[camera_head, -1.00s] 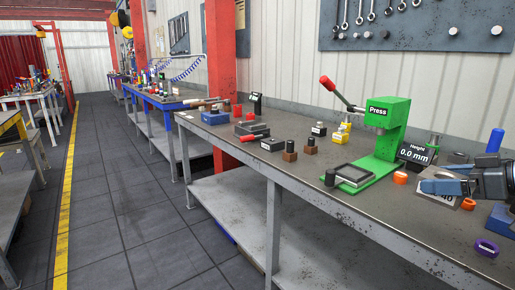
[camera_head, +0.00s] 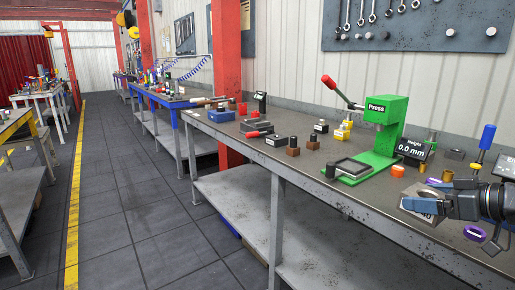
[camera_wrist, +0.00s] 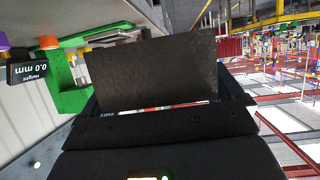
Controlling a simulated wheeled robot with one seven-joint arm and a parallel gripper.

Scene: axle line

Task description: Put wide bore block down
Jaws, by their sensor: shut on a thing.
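My gripper (camera_head: 432,204) is at the right end of the bench in the head view, shut on the wide bore block. The block (camera_head: 413,194) is a grey piece with a white label ending in "40", partly covered by the fingers. In the wrist view the block (camera_wrist: 150,72) shows as a large dark, flat face in front of the jaws. Its bore is not visible there. The block is low over or at the bench top (camera_head: 375,202); I cannot tell whether it touches.
The green press (camera_head: 385,128) and a height display reading 0.0 mm (camera_head: 416,148) stand behind and left of my gripper. A purple ring (camera_head: 475,234) lies in front of it. An orange ring (camera_head: 396,170) and a blue-handled tool (camera_head: 487,138) are nearby. Bare bench lies left of the block.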

